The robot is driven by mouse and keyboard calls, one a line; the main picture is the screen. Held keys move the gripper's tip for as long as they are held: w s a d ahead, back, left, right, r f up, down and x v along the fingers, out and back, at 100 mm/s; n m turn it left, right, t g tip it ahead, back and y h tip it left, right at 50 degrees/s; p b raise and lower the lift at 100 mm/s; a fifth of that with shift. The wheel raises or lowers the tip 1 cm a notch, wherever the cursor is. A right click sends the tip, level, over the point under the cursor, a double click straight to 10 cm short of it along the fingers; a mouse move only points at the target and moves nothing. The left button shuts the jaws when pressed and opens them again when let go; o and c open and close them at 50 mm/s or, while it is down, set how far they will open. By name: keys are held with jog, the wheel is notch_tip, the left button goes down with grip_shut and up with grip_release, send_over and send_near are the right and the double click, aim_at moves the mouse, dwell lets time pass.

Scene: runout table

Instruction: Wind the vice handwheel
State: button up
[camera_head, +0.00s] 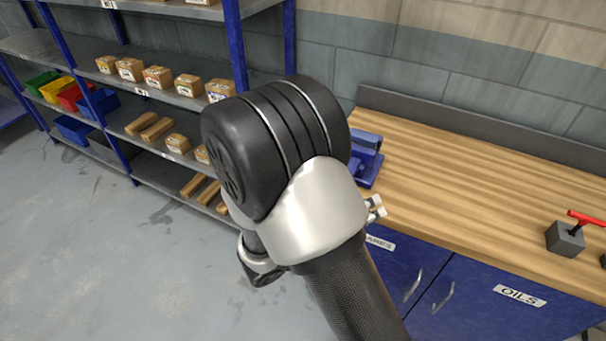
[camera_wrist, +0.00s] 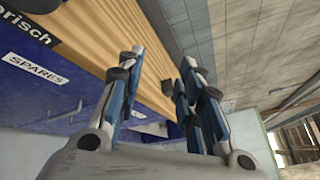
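The blue vice (camera_head: 367,158) stands at the left end of the wooden bench, partly hidden behind my arm in the head view. I cannot make out its handwheel in either view. Small silver parts show beside my arm just below the vice; I cannot tell what they belong to. In the wrist view my gripper (camera_wrist: 158,76) has its fingers apart, with nothing seen between them but the bench edge and wall. My gripper's fingers cannot be made out in the head view, where my arm is in front. I cannot tell whether it touches the vice.
The wooden bench (camera_head: 465,190) has blue cupboards below, one labelled OILS (camera_head: 519,295). A grey box with a red lever (camera_head: 567,236) stands at the bench's right. Shelving (camera_head: 175,95) with boxes and coloured bins is at left. The grey floor (camera_head: 90,250) is clear.

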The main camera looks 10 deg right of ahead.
jog(key=w+a+f+n+t+y, duration=0.5)
jog(key=a+f+n+t, duration=0.4)
jog(key=n, duration=0.4)
jog(key=w+d+m+g+b, duration=0.1)
jog(key=w+d+m+b, duration=0.3)
jog(key=w+m, duration=0.3)
jog(key=m+b, duration=0.1)
jog(key=m, duration=0.4)
jog(key=shift+w+d, duration=0.2)
jog(key=shift+d, duration=0.05)
jog(key=shift+c, duration=0.5)
grip_shut()
